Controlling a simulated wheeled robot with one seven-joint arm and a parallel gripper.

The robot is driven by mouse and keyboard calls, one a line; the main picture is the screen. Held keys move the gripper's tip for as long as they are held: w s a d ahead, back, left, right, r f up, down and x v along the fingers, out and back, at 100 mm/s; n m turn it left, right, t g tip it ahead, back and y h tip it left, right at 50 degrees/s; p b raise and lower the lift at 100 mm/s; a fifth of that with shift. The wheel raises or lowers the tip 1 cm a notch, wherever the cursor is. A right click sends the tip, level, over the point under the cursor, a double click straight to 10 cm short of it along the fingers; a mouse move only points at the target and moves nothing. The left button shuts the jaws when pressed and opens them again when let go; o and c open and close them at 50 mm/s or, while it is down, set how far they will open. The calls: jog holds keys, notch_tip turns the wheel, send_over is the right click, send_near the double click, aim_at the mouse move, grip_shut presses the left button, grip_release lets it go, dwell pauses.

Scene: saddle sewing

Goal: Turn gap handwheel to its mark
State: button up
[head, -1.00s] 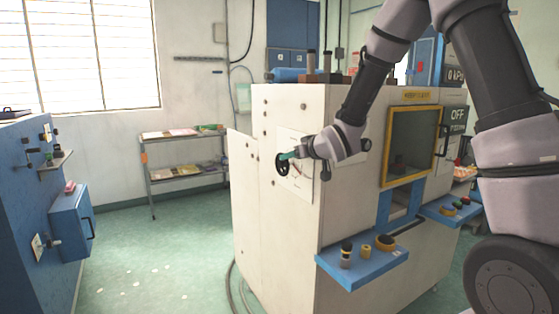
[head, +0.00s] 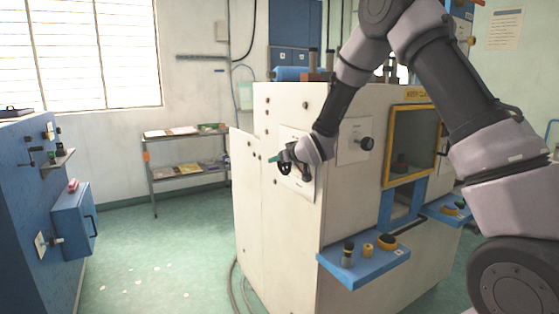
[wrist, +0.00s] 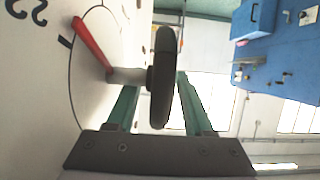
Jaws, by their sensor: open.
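A dark handwheel (head: 284,168) sits on a white dial plate on the side of the white machine, in the head view's middle. In the wrist view the handwheel (wrist: 164,78) appears edge-on, on a short light shaft. A red pointer (wrist: 92,46) lies against the dial face, which has a black arc, a tick and dark numerals. My gripper (wrist: 157,82) is open, with one green finger on the panel side of the rim and the other on the outer side. Gaps show between the fingers and rim. In the head view my gripper (head: 275,159) partly covers the wheel.
A second dark knob (head: 366,143) stands on another plate to the right, near my forearm. A blue shelf (head: 362,263) with knobs juts from the machine's front. A blue cabinet (head: 38,210) stands at the left. The green floor (head: 160,262) between is clear.

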grip_shut()
jog(key=shift+t+y, duration=0.3)
jog(key=t+y, duration=0.2)
jog(key=r+t, duration=0.1)
jog(key=t, duration=0.1)
jog(key=shift+s+d+y, duration=0.3)
jog(key=shift+d+y, duration=0.05)
jog(key=shift+y, duration=0.05)
jog(key=shift+s+d+r+t+y, duration=0.15)
jog(key=shift+t+y, duration=0.3)
jog(key=shift+t, duration=0.25)
jog(key=shift+s+r+t+y, duration=0.15)
jog(key=shift+t+y, duration=0.35)
jog(key=shift+t, duration=0.2)
jog(key=shift+s+d+r+t+y, duration=0.15)
jog(key=shift+t+y, duration=0.3)
jog(key=shift+t, duration=0.25)
grip_release()
jog(key=shift+a, duration=0.1)
